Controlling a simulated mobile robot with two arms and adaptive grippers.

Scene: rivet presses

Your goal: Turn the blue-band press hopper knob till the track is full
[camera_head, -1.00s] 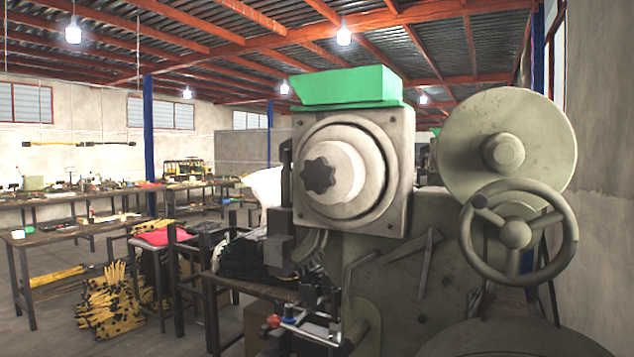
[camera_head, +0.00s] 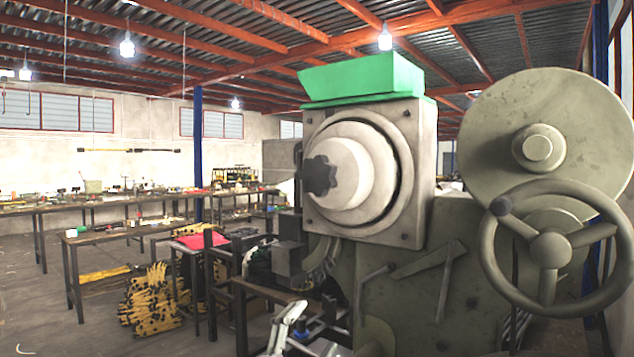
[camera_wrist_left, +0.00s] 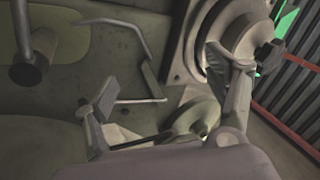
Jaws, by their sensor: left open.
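The press's dark lobed knob (camera_head: 320,176) sits at the centre of a pale round hub (camera_head: 352,176) on a square grey plate. A green hopper (camera_head: 362,78) tops the plate. The knob also shows at the upper right of the left wrist view (camera_wrist_left: 270,55). My left gripper (camera_head: 288,326) is low in the head view, below the knob and apart from it. In the left wrist view its two fingers (camera_wrist_left: 155,85) are spread with nothing held between them. Curved rails (camera_head: 326,258) run below the hub; their fill cannot be told. No blue band is visible. My right gripper is not in view.
A spoked handwheel (camera_head: 550,250) and a large disc (camera_head: 540,148) stand out at the press's right side. Bent rods (camera_wrist_left: 125,45) project from the press body. Cluttered benches (camera_head: 130,232) and a yellow-black stack (camera_head: 155,298) stand to the left, with open floor between.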

